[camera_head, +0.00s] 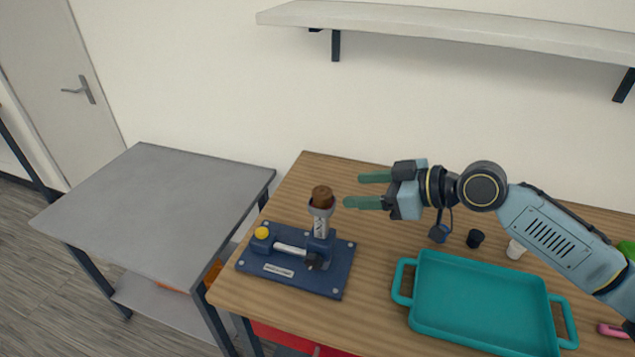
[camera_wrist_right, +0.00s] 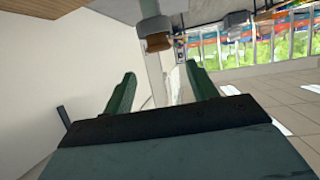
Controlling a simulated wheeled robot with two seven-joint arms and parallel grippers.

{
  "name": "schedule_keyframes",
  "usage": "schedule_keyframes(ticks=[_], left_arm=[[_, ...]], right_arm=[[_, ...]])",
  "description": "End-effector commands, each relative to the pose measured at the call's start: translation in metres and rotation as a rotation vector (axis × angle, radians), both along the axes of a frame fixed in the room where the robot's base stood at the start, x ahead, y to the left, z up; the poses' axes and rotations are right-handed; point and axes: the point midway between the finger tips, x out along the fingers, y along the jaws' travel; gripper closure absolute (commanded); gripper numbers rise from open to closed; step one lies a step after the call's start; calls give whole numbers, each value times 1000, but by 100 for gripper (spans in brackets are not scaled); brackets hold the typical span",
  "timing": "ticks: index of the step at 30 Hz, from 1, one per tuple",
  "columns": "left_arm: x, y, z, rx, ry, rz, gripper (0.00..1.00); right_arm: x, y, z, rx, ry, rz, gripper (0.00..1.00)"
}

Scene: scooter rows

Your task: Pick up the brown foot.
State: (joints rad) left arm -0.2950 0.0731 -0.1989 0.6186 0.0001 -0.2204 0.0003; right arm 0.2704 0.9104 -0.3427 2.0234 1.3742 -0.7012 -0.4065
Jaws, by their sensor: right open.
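The brown foot (camera_head: 322,195) sits at the top of a grey holder (camera_head: 321,222) on a blue fixture (camera_head: 303,270), on the wooden table. It also shows in the right wrist view (camera_wrist_right: 158,42), beyond the fingertips and near the top of the picture. My right gripper (camera_head: 362,189) has two green fingers spread apart with nothing between them. It is to the right of the brown foot, with a gap between, and its fingers point left. It also shows in the right wrist view (camera_wrist_right: 165,82). My left gripper is not in view.
A teal tray (camera_head: 484,303) with handles lies at the front right of the table. Small dark pieces (camera_head: 475,238) and a white piece (camera_head: 515,249) stand behind it. A shelf (camera_head: 460,26) hangs above. A bare grey table (camera_head: 160,205) stands at left.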

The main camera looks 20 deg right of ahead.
Motion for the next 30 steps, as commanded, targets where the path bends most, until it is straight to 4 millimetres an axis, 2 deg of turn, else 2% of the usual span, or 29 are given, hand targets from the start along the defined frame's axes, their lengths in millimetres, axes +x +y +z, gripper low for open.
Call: schedule_keyframes(ticks=[1,3,6,10,17,24,30], left_arm=[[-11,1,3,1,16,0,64],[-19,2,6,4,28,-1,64],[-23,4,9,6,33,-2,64],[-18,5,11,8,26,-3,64],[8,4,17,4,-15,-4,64],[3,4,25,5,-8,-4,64],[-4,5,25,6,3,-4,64]], right_arm=[[7,9,-1,6,-1,2,42],[15,17,-6,6,0,-1,42],[26,30,-13,4,-1,0,42],[36,40,-20,2,0,-2,42],[46,51,-27,3,0,-1,42],[67,72,-41,2,1,-1,42],[72,77,-45,-1,-1,-2,42]])
